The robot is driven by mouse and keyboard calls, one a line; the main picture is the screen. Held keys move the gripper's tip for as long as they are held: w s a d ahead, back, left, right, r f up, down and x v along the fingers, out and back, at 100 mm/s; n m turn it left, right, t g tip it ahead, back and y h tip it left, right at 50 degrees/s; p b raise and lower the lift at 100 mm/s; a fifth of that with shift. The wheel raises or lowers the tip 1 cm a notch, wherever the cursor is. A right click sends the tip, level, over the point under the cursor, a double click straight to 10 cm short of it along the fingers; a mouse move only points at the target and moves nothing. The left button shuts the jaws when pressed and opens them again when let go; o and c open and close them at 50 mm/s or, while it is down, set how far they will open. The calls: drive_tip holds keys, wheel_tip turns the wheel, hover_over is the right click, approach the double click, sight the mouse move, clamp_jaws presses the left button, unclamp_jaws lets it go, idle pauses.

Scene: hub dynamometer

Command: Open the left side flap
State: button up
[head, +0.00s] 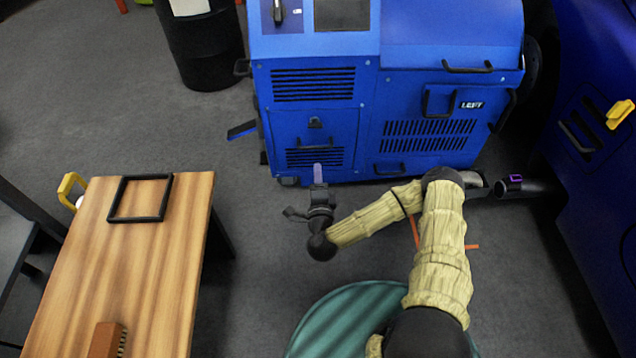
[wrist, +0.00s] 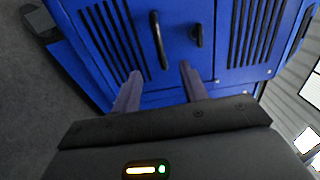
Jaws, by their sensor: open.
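A blue cabinet (head: 372,95) stands ahead. My gripper (head: 318,172) is open and empty in front of that lower left panel. In the wrist view, the bar handle (wrist: 158,40) and knob (wrist: 196,30) lie beyond my spread fingers (wrist: 160,84), apart from them. No panel looks swung open. Which one is the flap, I cannot tell.
A wooden table (head: 150,270) with a black frame (head: 140,198) and a brown brush (head: 105,340) stands at left. A black drum (head: 205,50) is at the back left. Another blue body (head: 590,200) with a yellow latch (head: 619,114) stands at right. Grey floor is free between table and cabinet.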

drive_tip(key=w+b, duration=0.2)
drive_tip(key=w, duration=0.8)
drive_tip(key=shift+w, duration=0.3)
